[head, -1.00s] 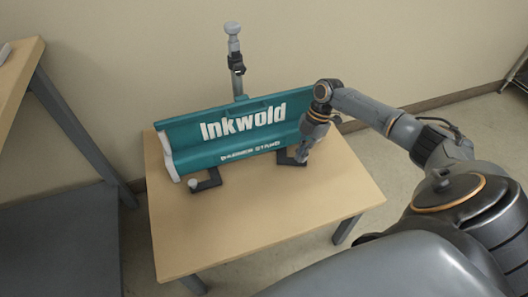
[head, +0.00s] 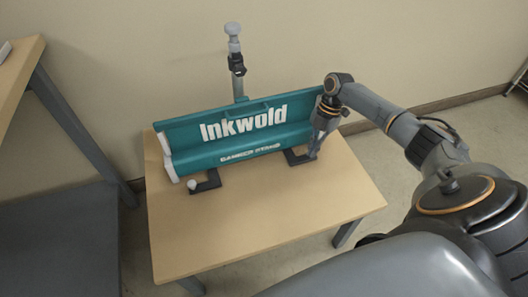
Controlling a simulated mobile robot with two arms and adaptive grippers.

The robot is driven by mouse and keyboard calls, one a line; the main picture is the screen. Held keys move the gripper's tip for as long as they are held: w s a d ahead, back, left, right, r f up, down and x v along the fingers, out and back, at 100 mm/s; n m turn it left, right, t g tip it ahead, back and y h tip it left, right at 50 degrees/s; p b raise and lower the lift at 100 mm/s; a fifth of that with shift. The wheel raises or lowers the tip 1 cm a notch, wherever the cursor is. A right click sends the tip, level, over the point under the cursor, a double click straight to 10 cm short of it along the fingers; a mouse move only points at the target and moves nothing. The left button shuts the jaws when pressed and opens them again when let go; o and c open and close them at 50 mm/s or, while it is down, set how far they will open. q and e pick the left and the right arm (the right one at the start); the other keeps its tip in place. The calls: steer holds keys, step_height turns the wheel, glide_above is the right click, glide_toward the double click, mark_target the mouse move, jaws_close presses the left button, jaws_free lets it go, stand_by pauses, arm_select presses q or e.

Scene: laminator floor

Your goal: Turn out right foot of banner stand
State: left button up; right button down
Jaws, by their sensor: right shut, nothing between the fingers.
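The teal banner stand (head: 215,152), lettered "Inkwold", stands on a small wooden table, with a grey pole (head: 236,65) rising behind it. Its dark left foot (head: 207,184) sticks out toward the front and has a pale knob at its end. Its dark right foot (head: 295,158) also shows at the front right of the base, partly hidden near the gripper. My right gripper (head: 313,154) points down at the right foot's outer end, shut with nothing between its fingers. Whether it touches the foot is unclear. My left gripper is out of view.
The wooden table (head: 265,215) is bare in front of the stand. A taller bench with dark legs (head: 75,125) stands at the left. The wall (head: 400,45) is close behind. A dark rack (head: 520,78) shows at the far right edge.

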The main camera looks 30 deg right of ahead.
steer(key=shift+r, duration=0.1)
steer(key=v, duration=1.2)
